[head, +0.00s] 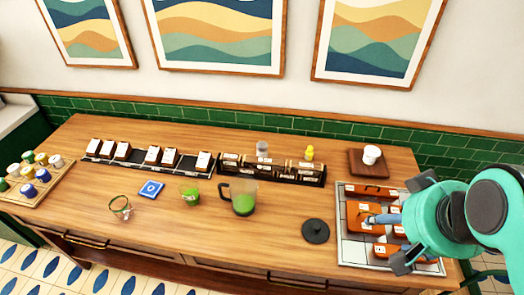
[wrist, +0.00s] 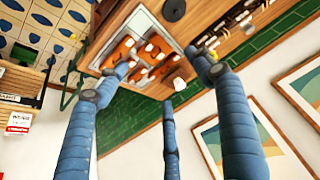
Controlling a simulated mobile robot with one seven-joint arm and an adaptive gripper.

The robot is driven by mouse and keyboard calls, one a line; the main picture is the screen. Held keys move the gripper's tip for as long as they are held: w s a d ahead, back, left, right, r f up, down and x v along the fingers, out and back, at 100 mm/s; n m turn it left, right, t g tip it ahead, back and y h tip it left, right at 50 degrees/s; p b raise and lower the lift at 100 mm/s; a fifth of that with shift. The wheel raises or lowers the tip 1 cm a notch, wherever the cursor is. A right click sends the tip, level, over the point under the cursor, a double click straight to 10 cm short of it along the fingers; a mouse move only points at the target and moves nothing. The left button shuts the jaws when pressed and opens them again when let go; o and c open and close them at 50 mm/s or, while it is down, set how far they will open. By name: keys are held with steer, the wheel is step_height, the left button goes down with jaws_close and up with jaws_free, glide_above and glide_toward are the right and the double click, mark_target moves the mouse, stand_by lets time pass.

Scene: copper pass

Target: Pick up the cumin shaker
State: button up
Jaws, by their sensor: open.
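I cannot read any label that marks the cumin shaker. Possible shakers are a small pale jar (head: 262,149) and a small yellow one (head: 309,152), both behind the dark rack (head: 314,183) near the back wall. My gripper (head: 394,223) is at the right, over or near a light tray (head: 351,256) with orange pieces. In the wrist view my gripper (wrist: 155,86) shows spread blue fingers with nothing between them, and the tray's orange pieces (wrist: 118,52) lie beyond. Both candidate jars are well to the left of my gripper in the head view.
A pitcher with green contents (head: 243,202), a green cup (head: 189,194), a glass (head: 120,207) and a black disc (head: 315,231) stand on the wooden counter (head: 170,235). A white cup (head: 371,154) sits on a wooden board. Several coloured cups fill a left tray (head: 62,178).

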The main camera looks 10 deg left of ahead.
stand_by(0.3)
steer(key=w+a+r+n+p, duration=0.1)
steer(key=w+a+r, duration=0.15)
steer(key=w, duration=0.55)
steer(key=w+a+r+n+p, duration=0.1)
steer(key=w+a, duration=0.2)
steer(key=w, duration=0.5)
steer(key=n+g+y+p, duration=0.2)
steer(key=n+p, duration=0.1)
steer(key=p, duration=0.1)
glide_above(263, 145)
steer(key=s+d, duration=0.2)
steer(key=s, duration=0.2)
step_height(263, 145, down, 28)
steer(key=shift+w+r, duration=0.15)
steer(key=shift+w, duration=0.1)
steer(key=shift+x, duration=4.3)
steer(key=shift+w, duration=0.15)
